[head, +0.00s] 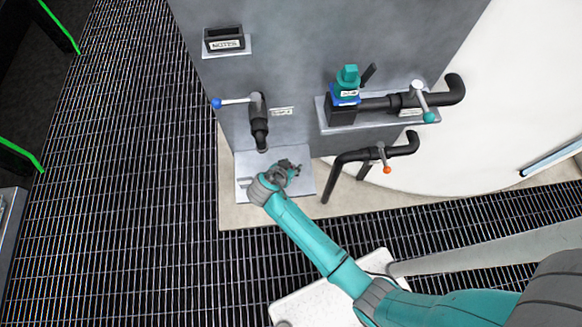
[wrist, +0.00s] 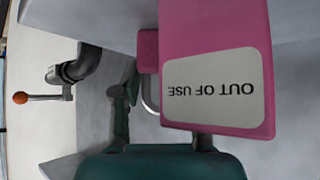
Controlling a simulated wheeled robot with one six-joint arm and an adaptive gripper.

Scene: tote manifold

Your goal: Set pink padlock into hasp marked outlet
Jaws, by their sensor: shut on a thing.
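The pink padlock (wrist: 215,70) fills the upper right of the wrist view, close to the camera. Its white label reads "OUT OF USE" upside down, and part of a metal shackle shows at its left. My gripper (head: 287,169) is shut on the padlock; dark finger parts show beside and below it in the wrist view. In the head view the gripper is over a light grey plate (head: 306,184) at the foot of the grey panel, and the padlock cannot be made out there. I cannot read a label marking the outlet hasp.
A blue-tipped lever (head: 235,101) on a black pipe is just above my gripper. A valve with a teal knob (head: 348,75) stands on a bracket to the right. An orange-tipped lever (head: 385,158) is below it. A box labelled NOTES (head: 223,38) is high on the panel.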

